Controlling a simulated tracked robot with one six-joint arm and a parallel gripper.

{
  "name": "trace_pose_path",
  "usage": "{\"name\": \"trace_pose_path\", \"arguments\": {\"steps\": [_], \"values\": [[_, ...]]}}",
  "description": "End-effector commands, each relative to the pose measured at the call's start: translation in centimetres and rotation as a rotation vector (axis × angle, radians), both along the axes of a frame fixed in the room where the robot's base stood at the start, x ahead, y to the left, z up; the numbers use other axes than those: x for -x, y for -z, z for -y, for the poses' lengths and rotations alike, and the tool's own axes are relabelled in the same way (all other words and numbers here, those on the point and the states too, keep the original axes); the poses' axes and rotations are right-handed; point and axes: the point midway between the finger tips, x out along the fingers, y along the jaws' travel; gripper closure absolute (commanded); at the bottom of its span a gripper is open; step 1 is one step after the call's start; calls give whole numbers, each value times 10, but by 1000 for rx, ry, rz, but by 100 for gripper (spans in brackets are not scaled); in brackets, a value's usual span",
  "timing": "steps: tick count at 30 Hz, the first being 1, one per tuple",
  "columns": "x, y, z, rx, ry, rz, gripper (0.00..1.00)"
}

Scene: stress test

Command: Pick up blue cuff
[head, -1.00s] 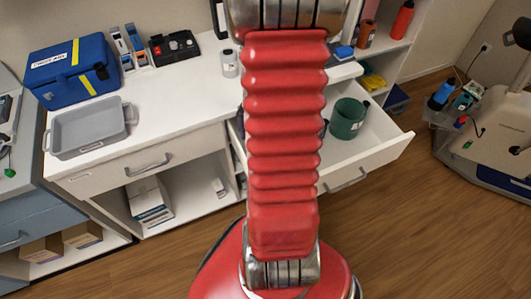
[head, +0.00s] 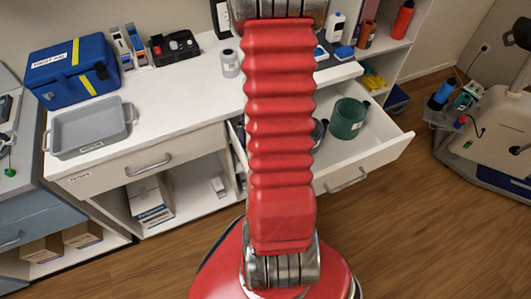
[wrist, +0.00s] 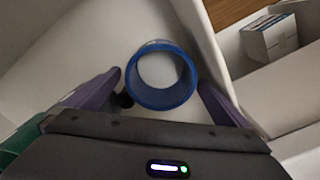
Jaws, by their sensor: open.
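The blue cuff (wrist: 163,99) is a short open ring standing in the white drawer, seen in the wrist view. My gripper (wrist: 160,80) is open, with one purple finger on each side of the cuff. A gap shows at both sides, and I cannot tell how far above the drawer floor the fingertips are. In the head view my red arm hides the gripper and most of the left part of the open drawer (head: 375,152).
A green mug (head: 347,118) stands in the drawer, right of my arm. A grey tray (head: 88,128) and a blue case (head: 73,72) sit on the white counter (head: 180,100).

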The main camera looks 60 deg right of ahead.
Motion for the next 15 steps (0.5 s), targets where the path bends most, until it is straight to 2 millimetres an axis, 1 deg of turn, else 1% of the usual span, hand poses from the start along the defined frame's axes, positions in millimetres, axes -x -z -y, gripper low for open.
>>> {"name": "trace_pose_path", "arguments": {"steps": [1, 7, 11, 15], "values": [[0, 6, -1, -2, -1, -2, 0], [-1, 27, -1, -2, 0, -2, 0], [-2, 34, 0, -1, 0, 0, 0], [-2, 35, 0, 0, 0, 0, 0]]}}
